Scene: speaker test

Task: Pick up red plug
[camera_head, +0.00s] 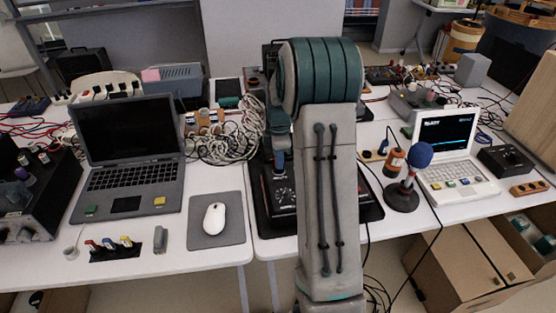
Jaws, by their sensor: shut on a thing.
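My gripper (281,160) points down just above a black device with a dial (284,196), at the middle of the bench. My own arm hides part of the gripper and of the device. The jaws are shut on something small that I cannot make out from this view. I cannot clearly pick out the task's red plug. Several small coloured plugs, one of them reddish (91,244), stand on a black base at the front left, well away from my gripper.
A dark laptop (128,150) and a white mouse (214,218) on a grey pad are to the left. Tangled cables (228,140) lie behind. A blue-topped microphone (421,156) and a white laptop (447,150) stand to the right. White table shows around the mouse pad.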

